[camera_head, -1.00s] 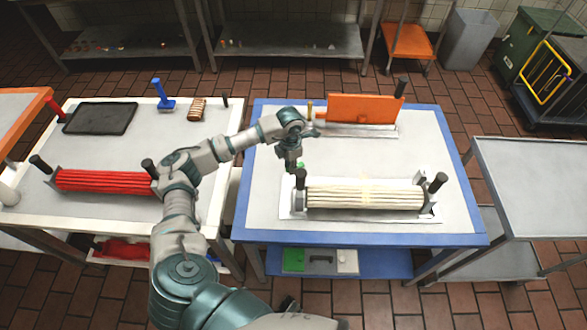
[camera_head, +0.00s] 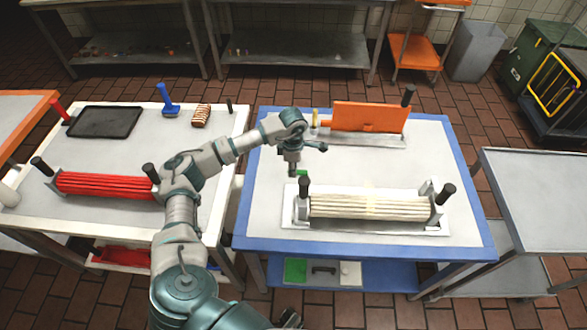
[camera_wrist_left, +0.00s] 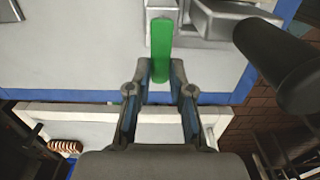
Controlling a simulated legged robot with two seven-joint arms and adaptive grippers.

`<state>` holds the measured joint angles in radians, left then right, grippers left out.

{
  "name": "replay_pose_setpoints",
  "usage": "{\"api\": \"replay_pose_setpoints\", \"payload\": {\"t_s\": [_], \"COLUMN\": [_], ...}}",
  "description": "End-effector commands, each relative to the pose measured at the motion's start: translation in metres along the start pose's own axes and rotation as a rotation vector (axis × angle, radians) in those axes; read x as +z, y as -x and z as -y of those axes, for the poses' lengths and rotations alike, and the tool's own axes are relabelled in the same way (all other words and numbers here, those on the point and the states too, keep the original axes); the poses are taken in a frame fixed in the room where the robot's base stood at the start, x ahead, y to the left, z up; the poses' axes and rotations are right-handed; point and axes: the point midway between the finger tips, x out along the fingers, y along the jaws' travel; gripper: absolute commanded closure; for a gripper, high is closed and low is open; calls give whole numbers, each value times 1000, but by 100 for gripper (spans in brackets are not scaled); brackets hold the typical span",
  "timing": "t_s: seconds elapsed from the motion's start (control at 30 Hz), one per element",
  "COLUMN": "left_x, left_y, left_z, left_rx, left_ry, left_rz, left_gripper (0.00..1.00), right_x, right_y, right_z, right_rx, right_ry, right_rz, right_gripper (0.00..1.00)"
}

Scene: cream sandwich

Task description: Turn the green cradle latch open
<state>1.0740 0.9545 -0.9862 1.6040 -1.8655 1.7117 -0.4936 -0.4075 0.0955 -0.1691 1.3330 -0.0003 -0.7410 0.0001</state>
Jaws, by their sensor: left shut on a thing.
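The green latch (camera_head: 301,173) is at the back left of the cradle that holds the cream roller bundle (camera_head: 368,206). In the left wrist view the green latch (camera_wrist_left: 161,42) is a long bar, pointing away from the gripper. My left gripper (camera_head: 295,172) points down at it from above. In the left wrist view its fingers (camera_wrist_left: 161,72) are on either side of the bar's near end, closed on it. The fingertips are small and partly hidden in the head view. My right gripper is not in view.
A black-handled post (camera_head: 304,187) stands close in front of the left gripper, with a matching one (camera_head: 446,194) at the cradle's right end. An orange panel (camera_head: 370,117) stands behind. The blue-edged table (camera_head: 262,215) has free room at left.

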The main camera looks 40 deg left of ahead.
Motion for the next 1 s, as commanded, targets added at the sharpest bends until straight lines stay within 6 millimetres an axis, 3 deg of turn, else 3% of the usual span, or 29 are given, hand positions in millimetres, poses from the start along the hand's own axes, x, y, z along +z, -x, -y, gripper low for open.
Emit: {"api": "replay_pose_setpoints", "payload": {"t_s": [0.33, 0.37, 0.47, 0.8, 1.0], "left_x": [-1, -1, -1, 0, 0], "left_y": [3, 3, 3, 4, 34], "left_z": [-3, -3, -3, -2, -2], "left_rx": [10, 10, 9, 5, 8], "left_ry": [1, 1, 1, -1, -1], "left_rz": [1, 1, 1, 1, 3], "left_gripper": [100, 77, 54, 54, 54], "right_x": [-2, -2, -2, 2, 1], "right_y": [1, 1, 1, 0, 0], "right_z": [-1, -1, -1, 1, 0], "right_rx": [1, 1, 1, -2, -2], "right_ry": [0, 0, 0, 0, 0], "right_rz": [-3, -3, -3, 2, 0], "right_gripper": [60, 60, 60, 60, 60]}}
